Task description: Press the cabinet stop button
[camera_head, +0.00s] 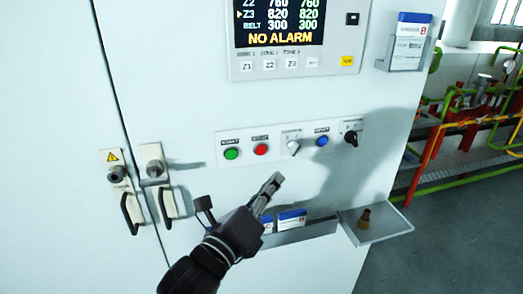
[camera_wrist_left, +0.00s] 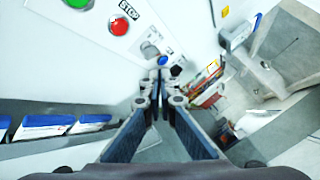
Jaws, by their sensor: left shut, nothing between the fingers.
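The red stop button (camera_head: 261,150) sits on the white button strip of the cabinet, between a green button (camera_head: 231,154) and a grey selector switch (camera_head: 293,147). In the left wrist view the red button (camera_wrist_left: 119,27) is at the upper left, below a "STOP" label. My left gripper (camera_head: 277,180) is shut and empty, below and slightly right of the red button in the head view. In the wrist view its fingertips (camera_wrist_left: 161,76) meet near the middle, apart from the red button in the picture. My right gripper is not in view.
A blue button (camera_head: 321,141) and a black knob (camera_head: 351,138) share the strip. A display (camera_head: 282,24) reads "NO ALARM" above. A holder with blue-white boxes (camera_head: 291,219) and a shelf (camera_head: 393,224) with a small brush (camera_head: 364,218) project below. Door handles (camera_head: 132,212) stand at left.

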